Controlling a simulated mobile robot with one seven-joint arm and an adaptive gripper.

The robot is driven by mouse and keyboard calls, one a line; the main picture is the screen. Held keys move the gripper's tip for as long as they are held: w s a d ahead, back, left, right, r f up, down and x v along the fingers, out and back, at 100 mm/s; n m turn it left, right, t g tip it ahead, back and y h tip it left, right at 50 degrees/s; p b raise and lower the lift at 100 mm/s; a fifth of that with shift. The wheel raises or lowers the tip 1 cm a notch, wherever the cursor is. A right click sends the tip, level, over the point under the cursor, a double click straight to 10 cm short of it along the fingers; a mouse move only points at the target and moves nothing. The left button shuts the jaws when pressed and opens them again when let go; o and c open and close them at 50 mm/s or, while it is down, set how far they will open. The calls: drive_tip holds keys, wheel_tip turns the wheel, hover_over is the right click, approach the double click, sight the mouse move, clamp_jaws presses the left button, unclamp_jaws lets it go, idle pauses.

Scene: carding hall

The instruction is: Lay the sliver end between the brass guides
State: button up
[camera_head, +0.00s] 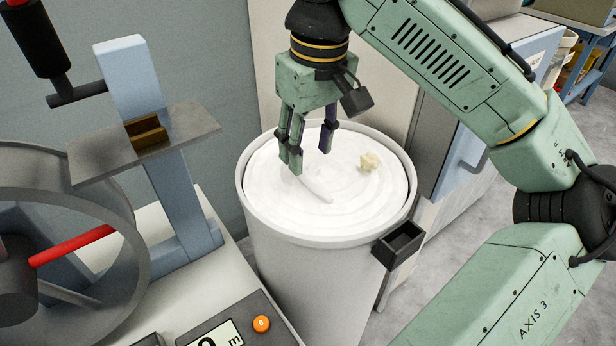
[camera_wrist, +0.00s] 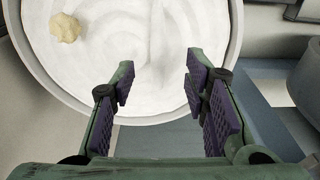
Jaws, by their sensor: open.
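My gripper (camera_head: 309,152) points down over the tall white can (camera_head: 310,239), its fingers apart and nothing held between them. The can is full of coiled white sliver (camera_head: 268,187). A raised strand, which looks like the sliver end (camera_head: 316,190), lies on the coil just below and beside the fingertips. In the wrist view my gripper (camera_wrist: 160,72) is open over the white coil, where I cannot clearly pick out the end. The brass guides (camera_head: 147,132) sit on a grey metal plate (camera_head: 190,127) on a blue-grey post, left of the can and above its rim.
A pale yellow lump (camera_head: 370,161) lies on the coil, right of my gripper. A small black open box (camera_head: 399,243) hangs on the can's side. A wheel with a red spoke (camera_head: 72,246) and a display with an orange button (camera_head: 261,324) stand at left. A blue-grey cabinet is behind.

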sight(308, 175)
drive_tip(key=shift+w+f+p, duration=0.15)
drive_tip(key=shift+f, duration=1.2)
drive_tip(key=shift+w+f+p, duration=0.1)
drive_tip(key=shift+f+p, duration=0.05)
drive_tip(key=shift+f, duration=1.15)
clamp_jaws()
drive_tip(key=shift+r, duration=0.1)
